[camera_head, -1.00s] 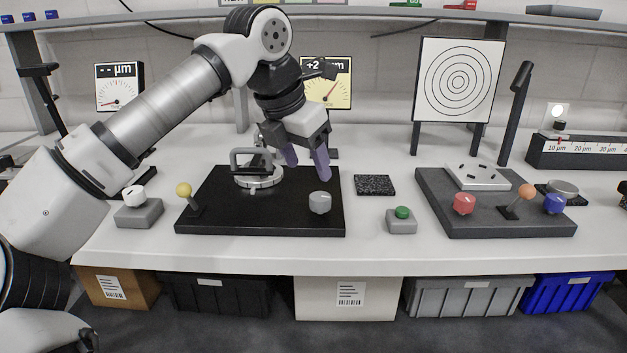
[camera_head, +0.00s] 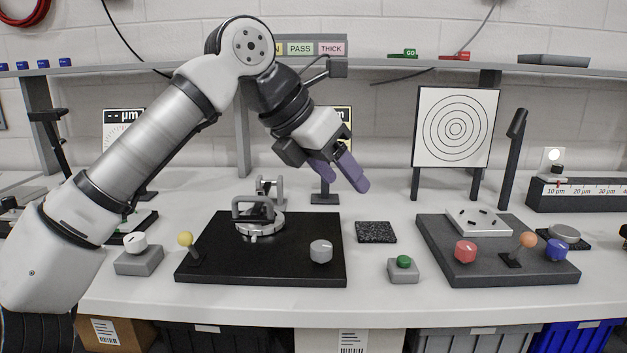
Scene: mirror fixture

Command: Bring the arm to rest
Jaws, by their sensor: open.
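My gripper (camera_head: 348,184) has two purple fingers that are apart, with nothing between them. It hangs in the air above the back right part of the black base plate (camera_head: 290,268), pointing down and to the right. My arm comes in from the left and bends high in front of the shelf. The mirror fixture, a round silver mount with a dark handle (camera_head: 254,207), stands on the black plate, clear of my gripper. My arm and gripper hide most of the yellow gauge behind them.
On the black plate are a yellow-knobbed lever (camera_head: 186,241) and a grey knob (camera_head: 321,251). A dark textured pad (camera_head: 376,232), a green button box (camera_head: 403,269) and a second dark plate (camera_head: 480,267) lie to the right. A target board (camera_head: 456,128) stands behind. The shelf (camera_head: 400,73) runs above.

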